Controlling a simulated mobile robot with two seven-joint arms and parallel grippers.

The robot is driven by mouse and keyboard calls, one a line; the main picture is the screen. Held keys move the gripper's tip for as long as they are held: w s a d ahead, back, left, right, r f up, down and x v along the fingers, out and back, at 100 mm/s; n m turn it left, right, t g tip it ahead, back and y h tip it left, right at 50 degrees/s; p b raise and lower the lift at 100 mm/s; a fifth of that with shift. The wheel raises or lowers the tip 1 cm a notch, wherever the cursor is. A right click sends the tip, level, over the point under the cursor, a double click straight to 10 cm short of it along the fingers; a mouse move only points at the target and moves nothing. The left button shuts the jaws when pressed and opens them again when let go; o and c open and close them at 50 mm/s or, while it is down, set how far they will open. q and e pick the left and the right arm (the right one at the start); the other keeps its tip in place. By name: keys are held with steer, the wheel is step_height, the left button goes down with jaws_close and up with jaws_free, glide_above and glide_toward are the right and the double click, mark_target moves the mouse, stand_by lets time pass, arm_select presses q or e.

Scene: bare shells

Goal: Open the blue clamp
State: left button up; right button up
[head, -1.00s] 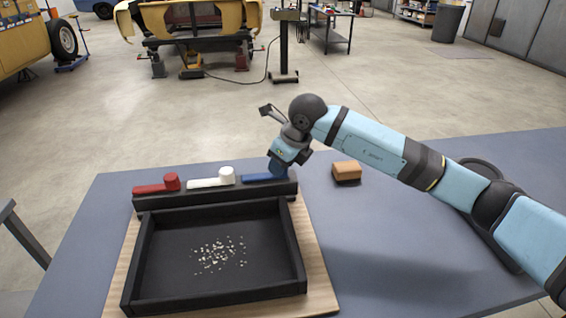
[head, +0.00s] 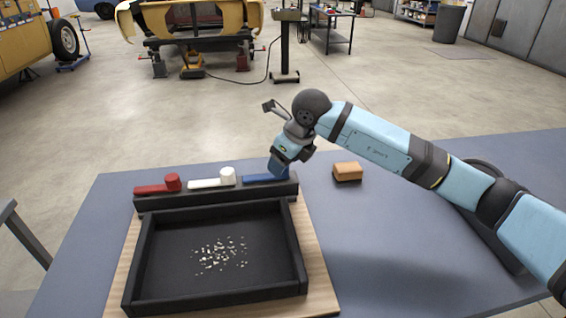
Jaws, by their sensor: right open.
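The blue clamp (head: 262,179) lies at the right end of a black rail (head: 215,197) behind a tray, its handle pointing left like those of the red clamp (head: 158,186) and the white clamp (head: 212,181). My right gripper (head: 279,170) comes down from above at the right end of the blue clamp and hides its knob. It is open; whether its fingers touch the clamp cannot be seen. My left gripper is out of view.
A black tray (head: 136,262) with pale crumbs on its floor sits on a wooden board (head: 320,285) in front of the rail. An orange-brown block (head: 347,170) lies on the blue-grey table (head: 400,255) to the right. The table between block and front edge is mostly clear.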

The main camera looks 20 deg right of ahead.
steer(key=p+v, duration=0.1)
steer(key=v, duration=1.1)
steer(key=shift+s+r, duration=0.15)
steer(key=shift+r, duration=0.1)
